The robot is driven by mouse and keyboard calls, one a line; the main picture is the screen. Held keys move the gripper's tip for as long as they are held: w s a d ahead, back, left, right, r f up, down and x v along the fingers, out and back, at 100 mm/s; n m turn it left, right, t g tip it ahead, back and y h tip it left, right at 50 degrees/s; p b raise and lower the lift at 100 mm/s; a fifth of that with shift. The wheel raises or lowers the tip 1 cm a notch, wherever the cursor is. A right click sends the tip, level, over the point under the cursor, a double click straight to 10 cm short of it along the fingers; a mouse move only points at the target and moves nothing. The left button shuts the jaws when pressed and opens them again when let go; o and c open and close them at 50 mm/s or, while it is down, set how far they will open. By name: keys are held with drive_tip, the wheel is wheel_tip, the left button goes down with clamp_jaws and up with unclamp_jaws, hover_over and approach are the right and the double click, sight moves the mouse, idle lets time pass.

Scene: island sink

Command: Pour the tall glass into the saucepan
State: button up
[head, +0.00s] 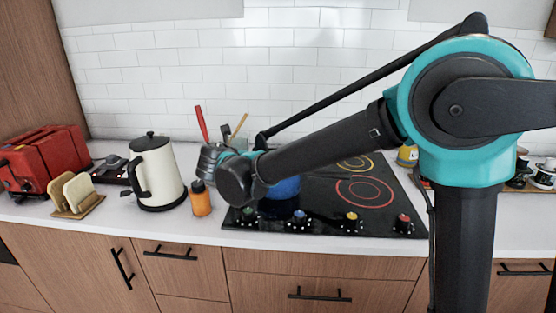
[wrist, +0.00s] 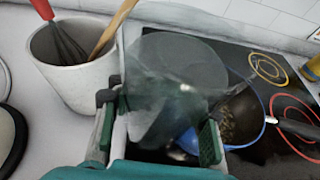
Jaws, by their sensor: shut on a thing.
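The tall glass (wrist: 165,80) is clear and see-through. It fills the middle of the wrist view, between the two fingers of my gripper (wrist: 158,138), which is shut on it. The glass looks tilted, but its rim and contents are hard to make out. The blue saucepan (wrist: 262,135) is behind and to the right of the glass, with brown bits inside and a dark handle to the right. In the head view the saucepan (head: 285,188) is on the cooktop, mostly hidden by my arm. My gripper (head: 222,152) is left of it there, partly hidden.
A white crock (wrist: 72,78) with a red whisk and wooden utensil stands close left of my gripper. The black cooktop (head: 325,218) lies under the pan. A cream kettle (head: 157,175), orange bottle (head: 201,203), toast rack (head: 77,195) and red toaster (head: 42,160) stand further left.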

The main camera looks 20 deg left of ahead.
drive_tip(key=shift+w+d+g, duration=0.1)
drive_tip(key=shift+d+g, duration=0.05)
drive_tip(key=shift+g, duration=0.15)
drive_tip(key=shift+w+d+r+m+g+y, duration=0.2)
drive_tip(key=shift+m+g+y, duration=0.25)
drive_tip(key=shift+m+g, duration=0.2)
drive_tip(key=shift+w+d+r+m+g+y, duration=0.1)
drive_tip(key=shift+r+m+g+y, duration=0.1)
drive_tip(key=shift+m+g+y, duration=0.35)
drive_tip(key=shift+f+m+g, duration=0.15)
drive_tip(key=shift+m+g, duration=0.15)
drive_tip(key=shift+w+d, duration=0.1)
drive_tip(key=shift+d, duration=0.05)
drive_tip(key=shift+r+m+g+y+p, duration=0.3)
drive_tip(key=shift+g+y, duration=0.1)
drive_tip(key=shift+w+d, duration=0.1)
drive_tip(key=shift+r+m+g+y+p, duration=0.4)
drive_tip(key=shift+r+m+g+p, duration=0.1)
